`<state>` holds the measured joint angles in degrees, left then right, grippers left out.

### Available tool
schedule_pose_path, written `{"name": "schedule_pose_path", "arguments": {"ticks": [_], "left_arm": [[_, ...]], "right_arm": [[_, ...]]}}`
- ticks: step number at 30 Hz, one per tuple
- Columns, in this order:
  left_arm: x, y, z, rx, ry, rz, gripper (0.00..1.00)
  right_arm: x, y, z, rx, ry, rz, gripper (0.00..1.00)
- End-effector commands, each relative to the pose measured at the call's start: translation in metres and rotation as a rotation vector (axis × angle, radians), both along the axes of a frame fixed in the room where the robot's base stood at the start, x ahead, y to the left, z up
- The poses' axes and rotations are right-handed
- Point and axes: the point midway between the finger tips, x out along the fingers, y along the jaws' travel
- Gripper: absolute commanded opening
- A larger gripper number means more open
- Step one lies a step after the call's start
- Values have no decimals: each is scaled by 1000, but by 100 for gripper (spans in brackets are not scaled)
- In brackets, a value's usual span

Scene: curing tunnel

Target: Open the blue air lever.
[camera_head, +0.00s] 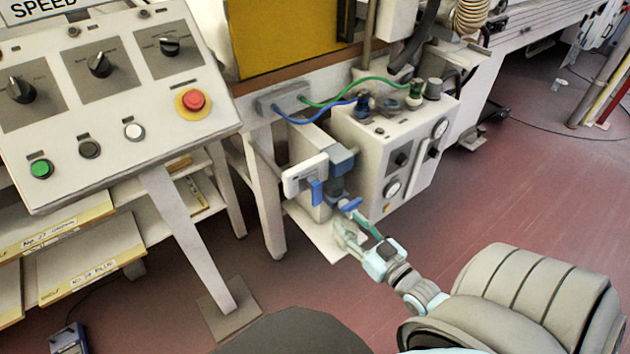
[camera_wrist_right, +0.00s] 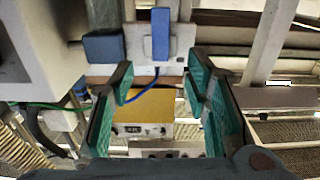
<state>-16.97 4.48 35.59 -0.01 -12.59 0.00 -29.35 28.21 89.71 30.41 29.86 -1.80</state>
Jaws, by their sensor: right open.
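A blue upright lever (camera_head: 316,192) stands in front of a white plate (camera_head: 300,172) on the left of the grey air cabinet. It also shows in the right wrist view (camera_wrist_right: 160,34), beyond the fingertips. A blue-grey block (camera_head: 341,160) sits beside the plate, and a small blue piece (camera_head: 350,204) shows below it; I cannot tell how they join. My right gripper (camera_head: 358,225) is open and empty, below and to the right of the lever. In the wrist view its green-padded fingers (camera_wrist_right: 160,82) are spread, with the lever above the gap, apart from them. My left gripper is not in view.
The grey air cabinet (camera_head: 375,150) with gauges stands close to the right of the lever. Blue and green hoses (camera_head: 320,115) run above it. A control panel (camera_head: 120,125) with knobs and a red button is at the left. The red floor (camera_head: 480,200) at the right is clear.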

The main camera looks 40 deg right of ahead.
Motion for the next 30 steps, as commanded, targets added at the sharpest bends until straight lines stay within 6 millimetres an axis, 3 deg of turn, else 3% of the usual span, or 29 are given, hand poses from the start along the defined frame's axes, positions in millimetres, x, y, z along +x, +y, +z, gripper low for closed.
{"name": "schedule_pose_path", "arguments": {"ticks": [9, 15, 20, 27, 30], "left_arm": [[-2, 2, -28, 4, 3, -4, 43], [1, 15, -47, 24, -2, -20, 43], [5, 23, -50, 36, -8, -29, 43], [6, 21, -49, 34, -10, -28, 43], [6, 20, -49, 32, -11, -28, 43]], "right_arm": [[84, -2, -1, -1, -4, 0, 43], [124, -3, -2, -1, 0, 0, 43], [136, -3, 0, 0, 3, -1, 43], [137, -3, 2, 0, 4, -1, 43], [137, -3, 2, 0, 4, -1, 27]]}}
